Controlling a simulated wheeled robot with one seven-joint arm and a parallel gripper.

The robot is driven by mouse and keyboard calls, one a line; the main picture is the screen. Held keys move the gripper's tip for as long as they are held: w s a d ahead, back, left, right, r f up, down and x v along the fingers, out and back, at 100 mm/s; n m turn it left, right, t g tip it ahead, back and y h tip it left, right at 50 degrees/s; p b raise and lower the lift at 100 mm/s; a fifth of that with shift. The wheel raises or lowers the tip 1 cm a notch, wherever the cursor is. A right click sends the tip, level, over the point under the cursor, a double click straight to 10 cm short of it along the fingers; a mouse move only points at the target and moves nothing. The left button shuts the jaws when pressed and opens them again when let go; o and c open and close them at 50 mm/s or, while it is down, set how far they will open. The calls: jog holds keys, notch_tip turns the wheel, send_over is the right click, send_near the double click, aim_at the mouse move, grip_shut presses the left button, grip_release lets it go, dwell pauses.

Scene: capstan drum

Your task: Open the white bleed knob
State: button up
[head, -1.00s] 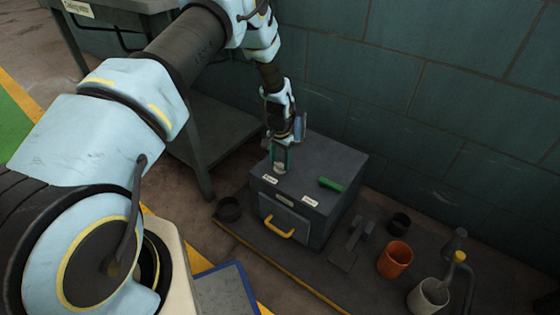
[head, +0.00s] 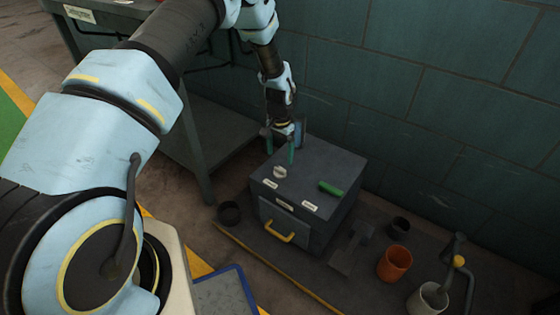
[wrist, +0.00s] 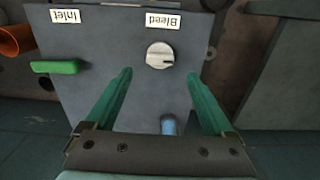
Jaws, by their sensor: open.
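The white bleed knob (head: 280,171) is on top of a grey box (head: 318,165), near its left side. In the wrist view the round knob (wrist: 159,55) is by the upside-down "Bleed" label (wrist: 161,21), with a dark mark pointing right. My gripper (head: 280,155) is above and behind the knob in the head view. In the wrist view its green fingers (wrist: 160,76) are spread wide and empty. The knob shows beyond the fingertips, between their lines, apart from them.
A green handle (head: 331,188) is on the box top, right of the knob, near the "Inlet" label (wrist: 65,16). A blue cylinder (wrist: 168,125) shows between the fingers. A yellow handle (head: 279,231) is on the box front. An orange cup (head: 395,263) stands to the right.

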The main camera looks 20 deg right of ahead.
aim_at(280, 168)
jog(key=shift+r, duration=2.3)
